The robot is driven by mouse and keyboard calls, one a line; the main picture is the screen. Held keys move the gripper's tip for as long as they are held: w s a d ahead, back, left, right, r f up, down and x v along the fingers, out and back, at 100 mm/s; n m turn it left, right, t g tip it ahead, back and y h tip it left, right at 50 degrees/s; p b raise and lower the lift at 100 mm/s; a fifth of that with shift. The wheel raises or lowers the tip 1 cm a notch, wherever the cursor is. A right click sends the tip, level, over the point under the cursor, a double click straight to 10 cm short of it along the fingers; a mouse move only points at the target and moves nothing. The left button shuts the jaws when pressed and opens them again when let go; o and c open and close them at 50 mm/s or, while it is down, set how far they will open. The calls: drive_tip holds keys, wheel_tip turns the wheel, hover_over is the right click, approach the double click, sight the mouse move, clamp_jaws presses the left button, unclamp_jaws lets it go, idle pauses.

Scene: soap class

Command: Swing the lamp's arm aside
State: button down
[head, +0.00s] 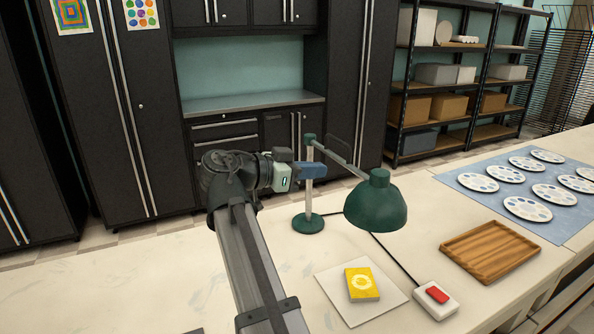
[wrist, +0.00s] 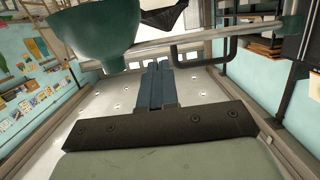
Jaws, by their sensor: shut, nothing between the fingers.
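The desk lamp has a round green base (head: 308,224), a pale upright post (head: 309,195) and a grey arm (head: 340,156) reaching right to a green shade (head: 376,204). The shade hangs over the bench, behind the yellow block. My gripper (head: 325,171) is shut and empty, its blue fingers crossing the post in the head view, a little below the arm. In the wrist view the shut fingers (wrist: 159,68) point toward the lamp's arm (wrist: 210,41), with the shade (wrist: 95,30) at upper left. I cannot tell whether the fingers touch the lamp.
A yellow block (head: 362,286) lies on a pale square board (head: 335,299). A white box with a red switch (head: 436,296) is wired by a black cord. A wooden tray (head: 489,270) and a blue mat (head: 468,183) with several palettes lie right. The bench's left part looks mostly clear.

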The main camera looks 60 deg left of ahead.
sight(352, 169)
drive_tip(key=w, duration=0.3)
drive_tip(key=w+f, duration=0.1)
drive_tip(key=w, duration=0.3)
drive_tip(key=shift+a+f, duration=0.1)
drive_tip(key=shift+f, duration=0.1)
drive_tip(key=shift+w+d+n+y, duration=0.25)
drive_tip(key=shift+w+n+y, duration=0.15)
drive_tip(key=shift+w, duration=0.25)
drive_tip(key=w+a+n+g+y, duration=0.3)
drive_tip(key=w+n+y, duration=0.25)
drive_tip(key=w, duration=0.25)
drive_tip(key=w+a+n+g+y, duration=0.35)
drive_tip(key=w+y, duration=0.25)
drive_tip(key=w, duration=0.3)
drive_tip(key=s+a+r+x, duration=0.1)
drive_tip(key=r+x, duration=0.1)
drive_tip(key=x, duration=1.1)
drive_tip(key=shift+s+a+r+n, duration=0.2)
drive_tip(key=shift+a+r+n, duration=0.05)
drive_tip(key=shift+n, duration=0.15)
drive_tip(key=shift+a+r, duration=0.1)
drive_tip(key=shift+a, duration=0.05)
